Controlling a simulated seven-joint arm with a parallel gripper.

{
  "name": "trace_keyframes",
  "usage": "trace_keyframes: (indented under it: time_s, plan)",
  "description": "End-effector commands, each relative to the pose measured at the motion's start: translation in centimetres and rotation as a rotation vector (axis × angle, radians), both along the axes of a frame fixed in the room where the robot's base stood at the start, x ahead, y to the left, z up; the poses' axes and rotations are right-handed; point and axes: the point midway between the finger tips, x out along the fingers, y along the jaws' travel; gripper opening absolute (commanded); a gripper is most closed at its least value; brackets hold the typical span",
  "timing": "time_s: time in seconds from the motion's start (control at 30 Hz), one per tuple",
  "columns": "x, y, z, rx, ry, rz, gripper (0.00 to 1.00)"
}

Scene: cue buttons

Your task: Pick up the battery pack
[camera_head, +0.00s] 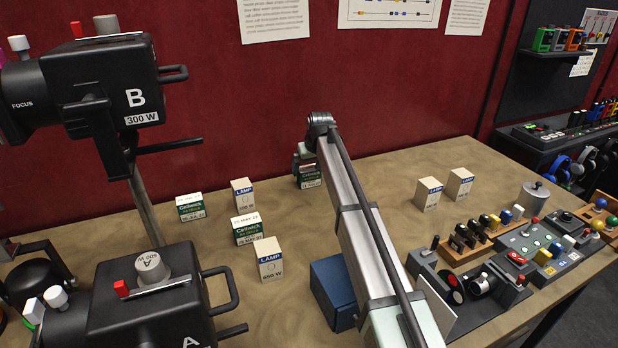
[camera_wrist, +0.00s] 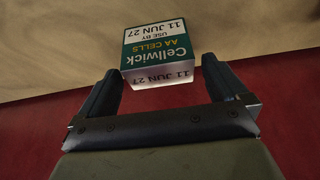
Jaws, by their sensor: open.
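My gripper (camera_head: 304,160) is at the far middle of the bench, partly hidden by my arm. It also shows in the wrist view (camera_wrist: 161,68), open with nothing clamped. A green and white Cellwick AA battery pack (camera_wrist: 155,44), marked use by 11 JUN 27, lies at the fingertips, its near end between them. In the head view this pack (camera_head: 311,182) is partly hidden by my gripper and arm. Two more Cellwick packs stand to the left, one at the back (camera_head: 190,207) and one nearer (camera_head: 248,229).
White lamp boxes stand left (camera_head: 242,194), front left (camera_head: 270,260) and right (camera_head: 428,194), (camera_head: 459,184). Black spotlights A (camera_head: 150,305) and B (camera_head: 100,95) fill the left. A control panel (camera_head: 540,245) and small parts crowd the right. The red wall (camera_head: 220,120) bounds the back.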

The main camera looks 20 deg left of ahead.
Motion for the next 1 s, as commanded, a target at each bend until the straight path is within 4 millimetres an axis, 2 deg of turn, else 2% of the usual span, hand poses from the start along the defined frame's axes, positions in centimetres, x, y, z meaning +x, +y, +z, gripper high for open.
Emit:
trace_keyframes:
  time_s: [0.17,0.53,0.77,1.0]
  plan:
    - [0.3,0.2,-0.7,0.001,-0.001,0.000,1.00]
    - [1.5,1.2,-4.7,0.000,0.000,0.000,1.00]
    - [1.5,1.3,-5.0,0.001,-0.001,0.000,1.00]
    - [1.5,1.2,-5.0,0.001,-0.001,0.000,0.80]
